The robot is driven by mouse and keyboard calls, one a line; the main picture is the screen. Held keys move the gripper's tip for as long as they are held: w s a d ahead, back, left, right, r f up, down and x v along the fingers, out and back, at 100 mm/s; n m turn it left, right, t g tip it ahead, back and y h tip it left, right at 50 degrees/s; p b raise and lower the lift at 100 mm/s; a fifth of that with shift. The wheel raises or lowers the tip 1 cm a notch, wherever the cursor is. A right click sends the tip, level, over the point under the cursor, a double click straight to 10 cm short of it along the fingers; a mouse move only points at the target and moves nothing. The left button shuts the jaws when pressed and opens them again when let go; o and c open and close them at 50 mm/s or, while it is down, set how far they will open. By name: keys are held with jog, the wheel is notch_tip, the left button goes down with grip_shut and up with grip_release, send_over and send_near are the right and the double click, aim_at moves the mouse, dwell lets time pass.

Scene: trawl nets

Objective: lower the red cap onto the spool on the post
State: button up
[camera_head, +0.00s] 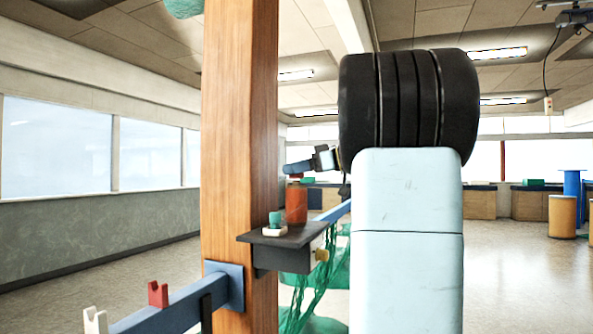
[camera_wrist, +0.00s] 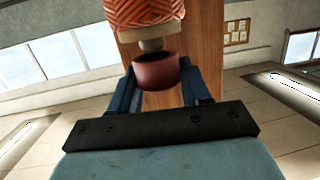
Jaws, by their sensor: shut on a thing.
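My gripper (camera_wrist: 157,75) is shut on the red cap (camera_wrist: 157,73), a dark red cup-like piece between its two blue fingers. In the head view my gripper (camera_head: 296,167) reaches in from the right, with the red cap (camera_head: 296,176) low at its fingertips, small and partly hidden. The orange-red spool (camera_head: 296,205) stands upright on the dark shelf on the post, just below the cap. In the wrist view, which looks upside down, the striped spool (camera_wrist: 140,14) and its pale top end (camera_wrist: 152,44) are close to the cap. I cannot tell if they touch.
The wooden post (camera_head: 238,120) rises left of the spool. The dark shelf (camera_head: 285,237) also holds a small green and white item (camera_head: 275,224). A blue rail (camera_head: 170,308) with a red holder (camera_head: 158,293) and white holder (camera_head: 95,320) juts lower left. Green netting (camera_head: 312,290) hangs below.

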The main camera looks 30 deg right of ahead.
jog(key=shift+f, duration=0.25)
jog(key=shift+f, duration=0.3)
dwell(0.4)
jog(key=o, duration=1.1)
jog(key=v, duration=1.3)
jog(key=shift+s+d, duration=0.2)
jog(key=shift+d, duration=0.15)
jog(key=shift+f, duration=0.15)
